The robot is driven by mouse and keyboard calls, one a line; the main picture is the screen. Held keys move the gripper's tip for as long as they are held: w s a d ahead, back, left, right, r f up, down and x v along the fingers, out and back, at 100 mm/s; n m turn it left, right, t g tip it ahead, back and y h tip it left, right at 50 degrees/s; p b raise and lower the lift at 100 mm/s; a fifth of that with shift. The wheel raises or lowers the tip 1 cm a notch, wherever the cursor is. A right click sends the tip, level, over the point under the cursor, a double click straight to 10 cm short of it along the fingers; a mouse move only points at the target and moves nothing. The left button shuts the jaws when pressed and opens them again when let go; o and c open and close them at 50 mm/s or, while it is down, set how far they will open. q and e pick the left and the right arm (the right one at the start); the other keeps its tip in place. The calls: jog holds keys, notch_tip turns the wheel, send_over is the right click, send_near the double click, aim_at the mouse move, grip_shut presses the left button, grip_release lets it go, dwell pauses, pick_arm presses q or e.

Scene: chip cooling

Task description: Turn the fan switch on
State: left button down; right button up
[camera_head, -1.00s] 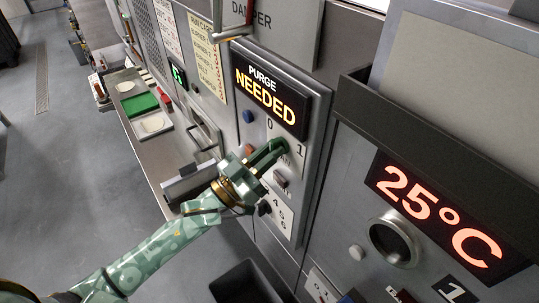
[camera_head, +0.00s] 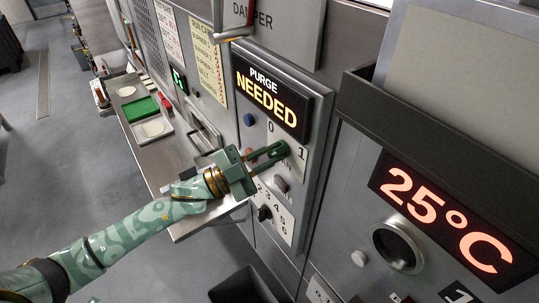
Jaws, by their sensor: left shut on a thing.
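The fan switch's white plate (camera_head: 301,167), marked 0 and 1, is on the grey panel under the lit "PURGE NEEDED" sign (camera_head: 266,98). My left gripper (camera_head: 282,150) reaches it from the left, its fingertips at the switch near the 1 mark. The gripper is shut on the fan switch. The fingers hide the switch's handle and part of the label, so which way it points cannot be told. My right gripper is not in view.
A small knob (camera_head: 281,184) and a numbered dial (camera_head: 264,213) sit just below the switch. A steel shelf (camera_head: 150,165) with a green pad (camera_head: 140,109) runs along the left. A 25°C display (camera_head: 440,215) is at right.

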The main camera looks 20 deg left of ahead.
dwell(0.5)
pick_arm(q)
jog(key=c, duration=1.4)
grip_release()
jog(key=b+v, duration=0.4)
jog(key=v, duration=1.2)
jog(key=shift+b, duration=0.4)
jog(key=shift+a+f, duration=0.1)
jog(key=shift+f, duration=0.05)
